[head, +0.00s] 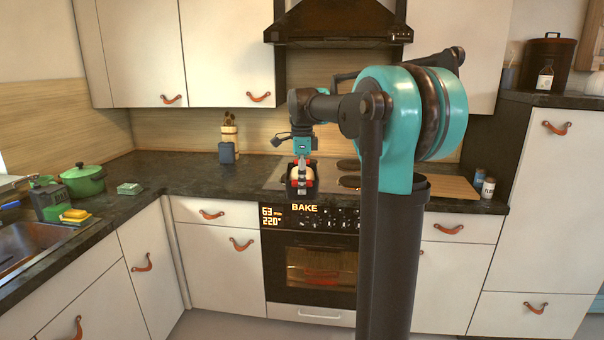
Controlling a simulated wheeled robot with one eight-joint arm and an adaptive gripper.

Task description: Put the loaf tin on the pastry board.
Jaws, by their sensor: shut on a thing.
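My gripper (302,182) is in front of the stove's left side, pointing down, and is shut on the small dark loaf tin (291,189). Something pale shows at the top of the tin, partly hidden by the gripper's fingers. The tin is at the front left of the cooktop; I cannot tell whether it touches the surface. The pastry board (452,188) is a flat wooden board on the counter right of the cooktop. My arm hides its left part, and the part in view is bare.
The black cooktop (348,182) lies between tin and board, partly behind my arm. Two small cans (488,188) stand just right of the board. A range hood (330,24) hangs above.

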